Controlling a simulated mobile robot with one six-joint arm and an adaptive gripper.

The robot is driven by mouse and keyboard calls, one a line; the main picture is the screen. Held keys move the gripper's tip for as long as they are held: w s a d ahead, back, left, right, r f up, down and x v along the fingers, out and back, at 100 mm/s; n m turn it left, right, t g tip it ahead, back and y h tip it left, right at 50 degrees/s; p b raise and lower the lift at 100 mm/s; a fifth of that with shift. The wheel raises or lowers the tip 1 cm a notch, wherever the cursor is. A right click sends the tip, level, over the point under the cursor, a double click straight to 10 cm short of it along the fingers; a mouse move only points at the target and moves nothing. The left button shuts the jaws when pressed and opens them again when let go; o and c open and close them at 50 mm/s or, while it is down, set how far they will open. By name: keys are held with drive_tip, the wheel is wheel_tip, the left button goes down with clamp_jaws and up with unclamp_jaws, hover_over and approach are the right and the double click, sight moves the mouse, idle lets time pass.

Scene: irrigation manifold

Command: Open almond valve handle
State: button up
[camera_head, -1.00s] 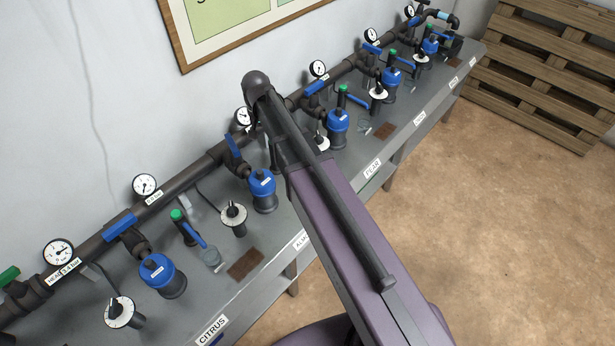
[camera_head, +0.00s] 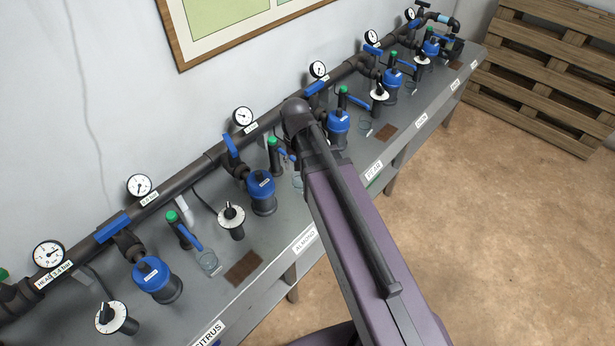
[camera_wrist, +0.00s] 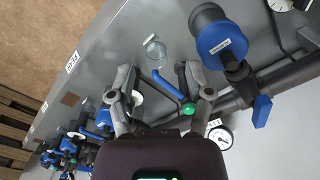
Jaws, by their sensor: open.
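The ALMOND label (camera_head: 305,240) is on the bench's front edge. Behind it stand a blue-capped canister (camera_head: 262,190) and a blue lever (camera_head: 230,146), which sits across the pipe; the lever also shows at right in the wrist view (camera_wrist: 262,111). Just right of the canister is a green-capped valve (camera_head: 273,142) with a slim blue handle (camera_head: 286,155), partly hidden by my arm. In the wrist view my gripper (camera_wrist: 157,75) is open, its fingers either side of this slim handle (camera_wrist: 168,88). Contact cannot be told. The gripper is hidden in the head view.
Citrus's lever (camera_head: 113,227) and pear's lever (camera_head: 316,87) lie along the pipe. A white dial (camera_head: 231,219), a gauge (camera_head: 243,117) and a clear cup (camera_wrist: 155,50) are close by. The floor before the bench (camera_head: 480,220) is clear; a wooden pallet (camera_head: 550,75) leans at right.

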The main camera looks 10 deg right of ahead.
drive_tip(key=shift+n, duration=0.3)
drive_tip(key=s+d, duration=0.1)
drive_tip(key=s, duration=0.1)
drive_tip(key=s+d+f+b, duration=0.1)
drive_tip(key=s, duration=0.1)
drive_tip(key=shift+d+f, duration=0.15)
drive_tip(key=shift+s+d+f+n, duration=0.15)
drive_tip(key=shift+s+d, duration=0.15)
drive_tip(key=shift+s, duration=0.4)
drive_tip(key=shift+s+d+r+n, duration=0.15)
drive_tip(key=shift+s+d, duration=0.15)
drive_tip(key=shift+s, duration=0.35)
drive_tip(key=shift+w+f, duration=0.1)
drive_tip(key=shift+c, duration=0.6)
drive_tip(key=shift+a, duration=0.1)
